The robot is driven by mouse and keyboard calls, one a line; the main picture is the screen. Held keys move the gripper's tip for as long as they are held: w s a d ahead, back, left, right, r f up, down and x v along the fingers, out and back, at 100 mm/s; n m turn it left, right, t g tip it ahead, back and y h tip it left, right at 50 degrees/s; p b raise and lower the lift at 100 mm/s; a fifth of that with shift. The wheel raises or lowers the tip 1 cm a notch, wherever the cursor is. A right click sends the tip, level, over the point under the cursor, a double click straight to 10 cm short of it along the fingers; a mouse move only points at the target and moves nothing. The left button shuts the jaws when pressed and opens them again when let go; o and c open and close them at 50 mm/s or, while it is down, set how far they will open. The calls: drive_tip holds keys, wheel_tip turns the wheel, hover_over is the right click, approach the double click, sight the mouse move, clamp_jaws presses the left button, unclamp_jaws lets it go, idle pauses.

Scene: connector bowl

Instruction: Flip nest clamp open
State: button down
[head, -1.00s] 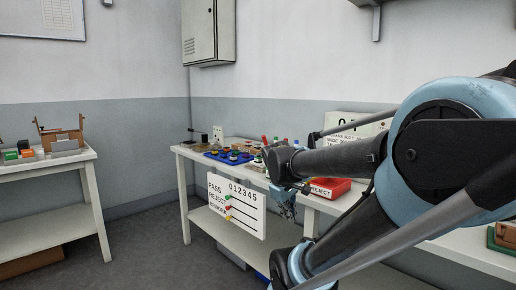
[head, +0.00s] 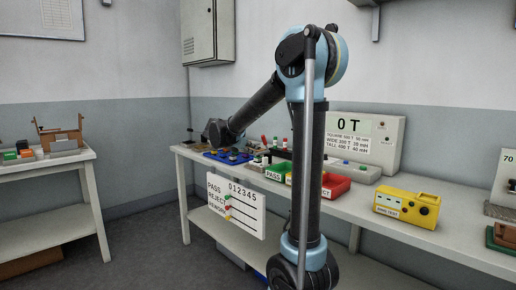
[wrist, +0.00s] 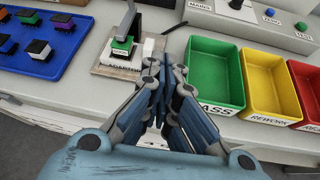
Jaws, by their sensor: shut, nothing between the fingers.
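In the wrist view my gripper (wrist: 157,88) is shut and empty, its blue-grey fingers together. Just beyond it is the nest fixture (wrist: 108,68), a light base plate on the bench with partly readable lettering. A black clamp lever (wrist: 128,20) rises from it, tilted, beside a dark block with a green label (wrist: 121,47). A white block stands to the right of the label. My fingertips appear close to the fixture's front right; I cannot tell if they touch it.
A blue tray (wrist: 70,52) with several dark connectors lies left of the fixture. Green (wrist: 205,62), yellow (wrist: 258,75) and red (wrist: 309,73) bins stand to the right. A grey instrument (wrist: 225,14) is behind them. A yellow tester (head: 405,207) sits farther right on the bench.

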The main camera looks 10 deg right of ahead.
drive_tip(key=w+a+n, duration=0.1)
drive_tip(key=w+a, duration=0.1)
drive_tip(key=w+a+r+n+t, duration=0.1)
drive_tip(key=w, duration=0.1)
drive_tip(key=shift+a+r+n+h, duration=0.1)
drive_tip(key=shift+a+n+h, duration=0.2)
drive_tip(key=shift+a+n, duration=0.1)
hover_over(259, 155)
drive_tip(key=s, duration=0.1)
drive_tip(key=f, duration=0.2)
drive_tip(key=shift+a+f, duration=0.35)
drive_tip(key=shift+a, duration=0.05)
drive_tip(key=shift+w+d+r, duration=0.3)
drive_tip(key=shift+w+d, duration=0.05)
drive_tip(key=shift+w, duration=0.05)
drive_tip(key=shift+a, duration=0.1)
drive_tip(key=shift+r, duration=0.1)
drive_tip(key=shift+w+d+r, duration=0.1)
drive_tip(key=shift+d+r, duration=0.05)
drive_tip(key=shift+d, duration=0.1)
